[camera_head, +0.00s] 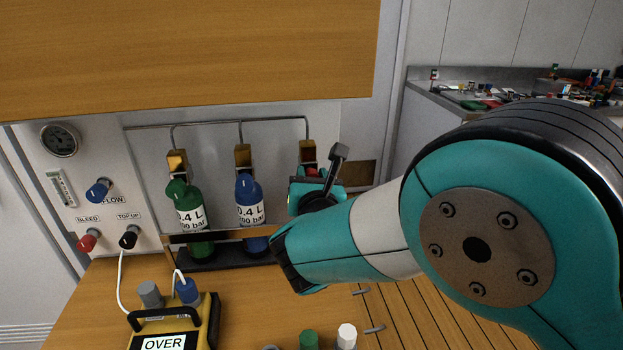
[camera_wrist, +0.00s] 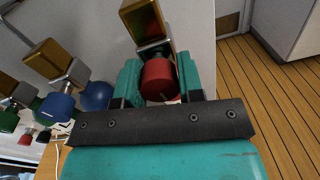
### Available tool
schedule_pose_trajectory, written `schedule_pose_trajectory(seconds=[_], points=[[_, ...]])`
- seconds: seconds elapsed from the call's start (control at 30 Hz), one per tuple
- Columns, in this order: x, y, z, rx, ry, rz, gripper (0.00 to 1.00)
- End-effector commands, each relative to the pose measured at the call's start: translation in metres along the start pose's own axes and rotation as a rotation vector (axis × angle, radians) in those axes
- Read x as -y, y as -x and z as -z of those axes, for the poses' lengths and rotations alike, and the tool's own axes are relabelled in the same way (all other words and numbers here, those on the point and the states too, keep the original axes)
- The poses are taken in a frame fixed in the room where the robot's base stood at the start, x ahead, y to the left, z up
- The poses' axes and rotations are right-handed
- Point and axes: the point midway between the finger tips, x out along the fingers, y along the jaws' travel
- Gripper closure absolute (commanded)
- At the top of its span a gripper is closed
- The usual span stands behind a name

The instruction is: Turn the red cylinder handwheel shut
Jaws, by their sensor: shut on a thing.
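The red cylinder handwheel (camera_wrist: 157,79) sits under a brass valve block in the wrist view. My gripper (camera_wrist: 158,82) has its two teal fingers on either side of it, shut on it. In the head view a small part of the red handwheel (camera_head: 312,172) shows by my gripper (camera_head: 318,187), below the right-hand brass block (camera_head: 308,151). My own arm and gripper hide the red cylinder's body in the head view.
A green cylinder (camera_head: 195,219) and a blue cylinder (camera_head: 251,216) stand to the left in a rack. A panel with a gauge (camera_head: 60,140) and knobs is further left. A yellow case (camera_head: 170,325) sits on the wooden bench in front. A cluttered counter (camera_head: 450,109) is behind my arm.

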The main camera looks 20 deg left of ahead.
Motion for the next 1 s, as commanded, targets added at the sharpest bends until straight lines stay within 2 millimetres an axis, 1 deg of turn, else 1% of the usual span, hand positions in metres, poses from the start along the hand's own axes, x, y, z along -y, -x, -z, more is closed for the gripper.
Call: schedule_pose_trajectory(seconds=[0.27,1.0], points=[[0.0006,0.0004,0.0025,-0.008,-0.176,0.001,0.89],[0.0014,0.0004,0.0049,-0.036,-0.876,0.006,0.89]])
